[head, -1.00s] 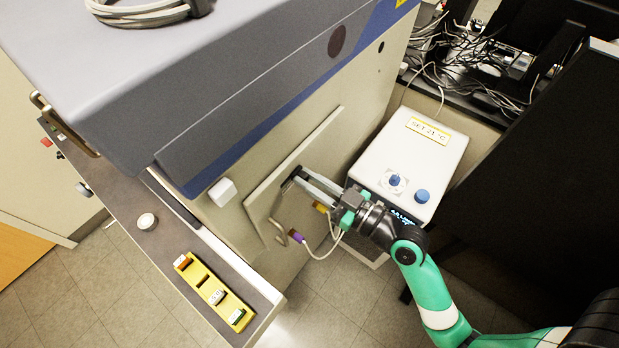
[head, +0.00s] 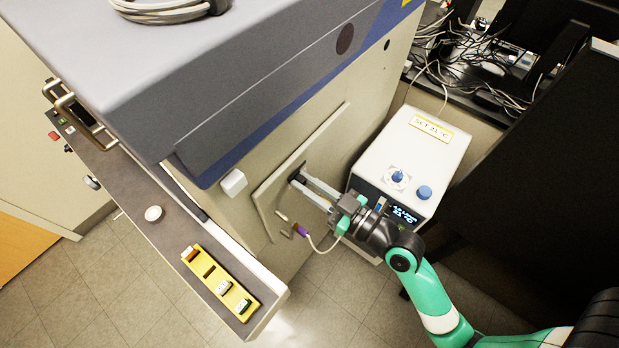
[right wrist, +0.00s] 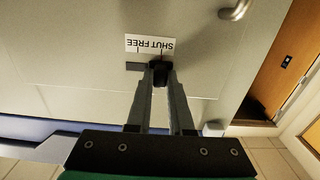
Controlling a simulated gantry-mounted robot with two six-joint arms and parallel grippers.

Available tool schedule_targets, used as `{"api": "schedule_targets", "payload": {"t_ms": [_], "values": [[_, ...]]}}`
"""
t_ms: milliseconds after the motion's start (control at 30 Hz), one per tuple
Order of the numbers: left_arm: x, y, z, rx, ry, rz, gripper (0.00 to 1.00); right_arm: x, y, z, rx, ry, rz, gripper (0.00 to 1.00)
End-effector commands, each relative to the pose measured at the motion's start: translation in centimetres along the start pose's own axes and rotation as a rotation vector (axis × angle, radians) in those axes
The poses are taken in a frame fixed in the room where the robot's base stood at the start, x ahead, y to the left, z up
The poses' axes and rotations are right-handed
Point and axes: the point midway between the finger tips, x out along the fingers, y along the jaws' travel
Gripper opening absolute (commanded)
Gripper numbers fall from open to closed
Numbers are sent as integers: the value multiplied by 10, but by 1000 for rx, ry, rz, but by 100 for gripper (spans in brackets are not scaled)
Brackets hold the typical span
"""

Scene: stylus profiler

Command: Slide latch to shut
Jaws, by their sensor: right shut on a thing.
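The latch is a small black knob (right wrist: 160,74) in a dark slot on a pale instrument panel (head: 322,150). In the right wrist view a white label (right wrist: 150,44), upside down, reads SHUT at its right and FREE at its left. The knob sits below the SHUT side, with bare slot (right wrist: 135,66) to its left. My right gripper (head: 299,181) is shut on the knob, its two long grey fingers meeting the panel; the fingertips also show in the right wrist view (right wrist: 161,84). The fingers hide part of the knob. My left gripper is not in view.
A white controller box (head: 440,150) with blue knobs stands close to my right wrist. A yellow tray (head: 220,284) with small pieces lies on the ledge (head: 135,190) at the left.

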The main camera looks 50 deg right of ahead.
Motion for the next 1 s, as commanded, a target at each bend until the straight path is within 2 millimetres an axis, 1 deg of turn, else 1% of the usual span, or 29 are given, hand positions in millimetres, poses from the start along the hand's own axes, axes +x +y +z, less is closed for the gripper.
{"api": "schedule_targets", "payload": {"t_ms": [67,100,167,200,267,767,867,967,1000], "values": [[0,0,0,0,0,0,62,0,-2,-2,2,4,-6,0],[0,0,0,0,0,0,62,0,-2,-2,2,4,-6,23],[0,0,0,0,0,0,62,0,-2,-2,2,4,-6,34],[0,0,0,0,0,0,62,0,-2,-2,2,3,-6,41],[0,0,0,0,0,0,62,0,-2,-2,2,3,-5,50],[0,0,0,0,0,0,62,-1,0,0,1,1,-2,50],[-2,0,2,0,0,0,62,-8,0,1,2,1,-1,50],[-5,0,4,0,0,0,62,-24,0,2,2,0,1,50],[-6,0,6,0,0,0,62,-33,0,2,2,1,1,50]]}}
